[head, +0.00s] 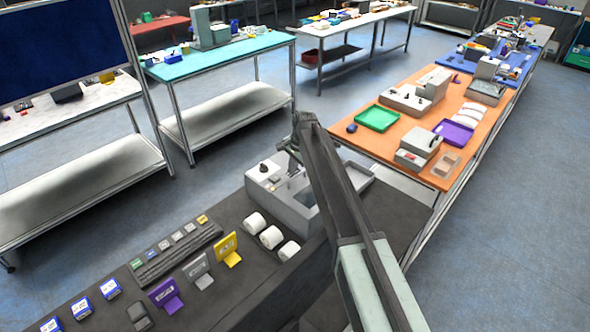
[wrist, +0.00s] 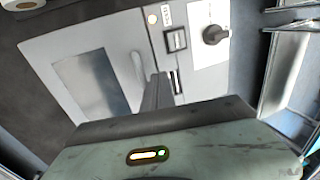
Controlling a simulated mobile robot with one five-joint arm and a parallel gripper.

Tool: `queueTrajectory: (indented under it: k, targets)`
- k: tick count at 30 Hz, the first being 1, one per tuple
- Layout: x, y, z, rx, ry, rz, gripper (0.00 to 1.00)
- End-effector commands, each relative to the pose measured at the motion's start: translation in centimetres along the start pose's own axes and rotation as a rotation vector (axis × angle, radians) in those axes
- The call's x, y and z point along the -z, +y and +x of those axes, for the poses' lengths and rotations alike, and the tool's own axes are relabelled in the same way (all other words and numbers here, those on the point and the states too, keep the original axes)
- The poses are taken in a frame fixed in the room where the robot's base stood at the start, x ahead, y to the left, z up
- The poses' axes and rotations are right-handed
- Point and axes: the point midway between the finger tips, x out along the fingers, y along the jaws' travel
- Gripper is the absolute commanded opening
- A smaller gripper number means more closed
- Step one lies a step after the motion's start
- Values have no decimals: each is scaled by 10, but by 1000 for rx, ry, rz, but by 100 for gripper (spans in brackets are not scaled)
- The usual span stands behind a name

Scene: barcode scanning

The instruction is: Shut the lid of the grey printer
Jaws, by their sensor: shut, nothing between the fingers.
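The grey printer (head: 262,192) stands at the far end of the dark bench in the head view, with a black knob on top. In the wrist view the printer's pale top (wrist: 125,45) fills the upper part, with a knob, a button and a dark rectangular area. My gripper (head: 292,152) is shut and empty, above the printer near its knob side. Its dark finger (wrist: 158,90) shows over the printer in the wrist view. I cannot tell whether it touches.
White label rolls (head: 270,237), a keyboard (head: 177,250) and purple, grey and yellow stands (head: 228,250) are on the bench in front of the printer. An orange table (head: 395,145) with a green tray (head: 377,118) stands behind to the right. Open floor lies behind left.

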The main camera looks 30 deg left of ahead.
Motion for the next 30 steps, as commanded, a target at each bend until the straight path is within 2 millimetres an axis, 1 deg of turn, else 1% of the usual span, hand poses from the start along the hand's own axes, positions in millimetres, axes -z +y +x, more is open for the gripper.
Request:
queueTrajectory:
  k: [5,17,20,23,30]
  targets:
    - [0,0,2,0,0,0,0]
    - [1,0,-1,0,0,1,0]
    - [1,-1,-9,0,0,1,0]
    - [0,-1,-24,0,0,1,0]
    - [0,-2,-70,0,0,1,0]
